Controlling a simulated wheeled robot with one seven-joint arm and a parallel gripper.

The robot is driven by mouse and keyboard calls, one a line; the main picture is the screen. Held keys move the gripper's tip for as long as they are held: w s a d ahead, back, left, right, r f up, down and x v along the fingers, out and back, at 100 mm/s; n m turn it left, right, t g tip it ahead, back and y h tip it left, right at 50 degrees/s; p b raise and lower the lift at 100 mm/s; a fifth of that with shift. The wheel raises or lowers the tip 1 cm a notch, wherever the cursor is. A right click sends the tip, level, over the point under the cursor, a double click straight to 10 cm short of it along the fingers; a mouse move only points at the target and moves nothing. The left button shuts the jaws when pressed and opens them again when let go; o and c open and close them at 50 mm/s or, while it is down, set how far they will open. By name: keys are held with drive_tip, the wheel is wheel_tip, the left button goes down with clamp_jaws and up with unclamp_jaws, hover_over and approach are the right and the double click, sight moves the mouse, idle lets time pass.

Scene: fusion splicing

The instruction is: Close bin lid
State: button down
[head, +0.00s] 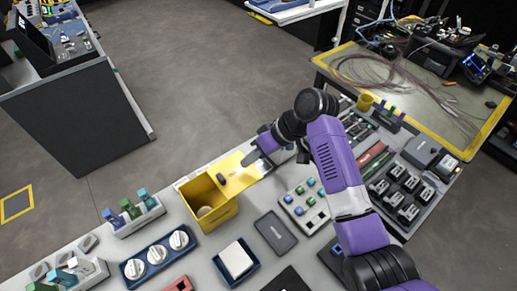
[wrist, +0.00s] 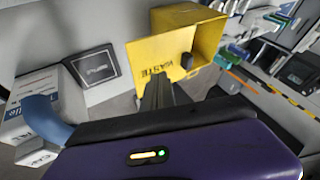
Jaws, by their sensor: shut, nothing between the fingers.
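The yellow bin (head: 212,216) stands on the bench with its mouth open and a pale round item visible inside. Its yellow lid (head: 238,172) is swung open and extends to the upper right of the bin, with a small dark knob (head: 221,178) on it. In the wrist view the yellow bin (wrist: 190,18) shows a panel lettered WASTE (wrist: 152,62) and the dark knob (wrist: 187,61). My gripper (head: 250,157) is shut and empty, at the lid's far part. In the wrist view its fingers (wrist: 159,85) overlap the yellow panel's lower edge; I cannot tell whether they touch it.
A rack with coloured pieces (head: 133,213) and a blue tray with white round parts (head: 157,256) lie left of and in front of the bin. A grey tray (head: 275,232) and a tray of coloured caps (head: 305,206) lie to its right. Open floor lies beyond the bench.

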sight(225, 177)
drive_tip(key=x, duration=0.2)
drive_tip(key=shift+s+a+f+p, duration=0.2)
drive_tip(key=shift+a+p, duration=0.2)
drive_tip(key=shift+a, duration=0.05)
drive_tip(key=shift+s+a+p, duration=0.45)
drive_tip(key=shift+s+a, duration=0.2)
drive_tip(key=shift+a, duration=0.3)
drive_tip(key=shift+s+a, duration=0.3)
drive_tip(key=shift+a, duration=0.15)
drive_tip(key=shift+f, duration=0.1)
